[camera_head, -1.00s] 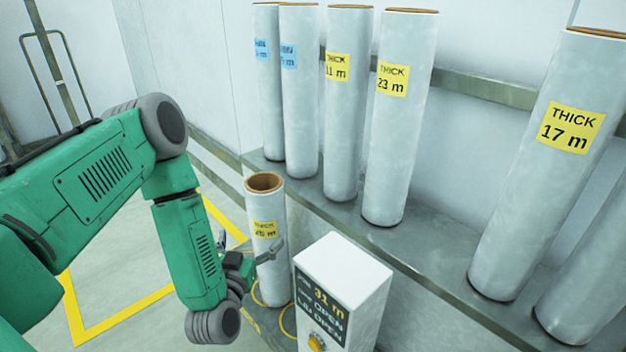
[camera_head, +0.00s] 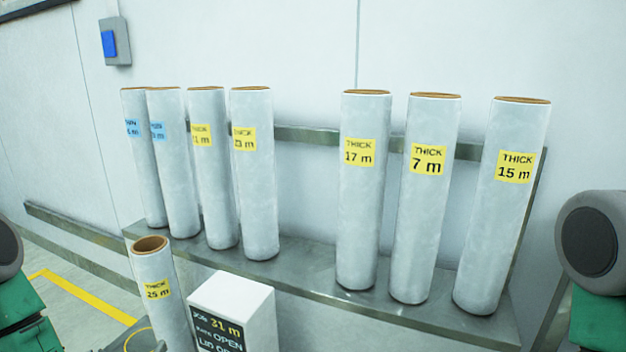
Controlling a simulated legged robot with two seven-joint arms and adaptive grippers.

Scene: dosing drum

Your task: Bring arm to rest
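Parts of my two green arms with grey joints show at the left and right edges. A small grey piece at the bottom left, beside the lone roll, may be a fingertip of my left gripper, but its state cannot be made out. My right gripper is out of view. A roll with a yellow label reading THICK 25 m (camera_head: 157,288) stands upright in front of the shelf, apart from my visible arm links.
A metal shelf (camera_head: 310,262) holds several upright rolls, including THICK 17 m (camera_head: 362,215), THICK 7 m (camera_head: 424,220) and THICK 15 m (camera_head: 500,230). A white box (camera_head: 240,295) with a display reading 31 m stands at bottom centre. A switch box (camera_head: 115,42) is on the wall.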

